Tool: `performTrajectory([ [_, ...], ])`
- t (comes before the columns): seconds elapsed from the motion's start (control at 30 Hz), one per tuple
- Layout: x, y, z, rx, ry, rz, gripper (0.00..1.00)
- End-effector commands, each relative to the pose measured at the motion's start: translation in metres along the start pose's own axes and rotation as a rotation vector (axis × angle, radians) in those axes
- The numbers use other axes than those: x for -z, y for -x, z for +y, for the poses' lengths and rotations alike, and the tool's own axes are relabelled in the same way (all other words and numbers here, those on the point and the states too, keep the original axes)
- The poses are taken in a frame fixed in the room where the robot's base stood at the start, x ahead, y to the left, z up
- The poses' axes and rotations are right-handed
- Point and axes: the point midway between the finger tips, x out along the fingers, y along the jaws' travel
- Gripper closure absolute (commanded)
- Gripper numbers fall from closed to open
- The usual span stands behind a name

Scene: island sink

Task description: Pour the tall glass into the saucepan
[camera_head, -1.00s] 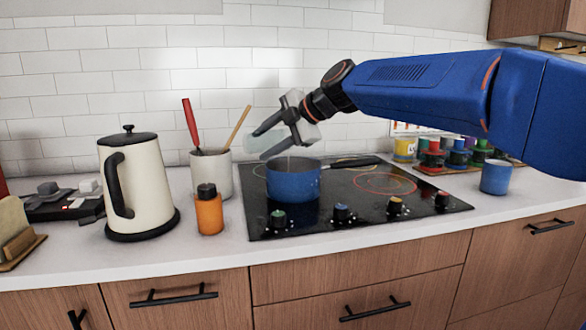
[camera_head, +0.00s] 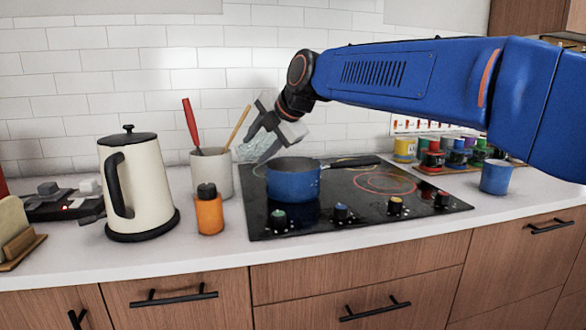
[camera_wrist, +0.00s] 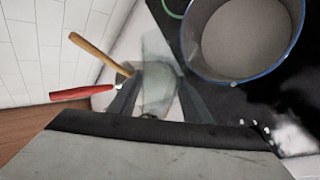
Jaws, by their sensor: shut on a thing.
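The tall glass (camera_head: 248,150) is clear and hard to make out. My gripper (camera_head: 257,148) is shut on it, above and to the left of the saucepan. In the wrist view the glass (camera_wrist: 156,72) sits between my two dark fingers and looks empty, though its contents are hard to tell. The blue saucepan (camera_head: 293,184) stands on the left of the cooktop, its dark handle pointing right. The wrist view shows grey liquid or the bare bottom inside the saucepan (camera_wrist: 246,40); I cannot tell which.
A white crock (camera_head: 211,176) with a red-handled and a wooden-handled utensil stands close left of the glass. An orange bottle (camera_head: 209,213) and a cream kettle (camera_head: 146,190) are further left. A blue cup (camera_head: 495,178) and several jars are right of the black cooktop (camera_head: 400,215).

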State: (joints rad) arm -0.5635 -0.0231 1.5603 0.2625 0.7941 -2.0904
Motion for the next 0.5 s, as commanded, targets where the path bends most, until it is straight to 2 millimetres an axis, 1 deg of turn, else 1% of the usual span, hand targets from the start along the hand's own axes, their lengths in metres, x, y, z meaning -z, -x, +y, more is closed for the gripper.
performTrajectory([
  [0.5, -0.0011, 0.0043, 0.0049, 0.076, 0.192, -0.156, 0.83],
])
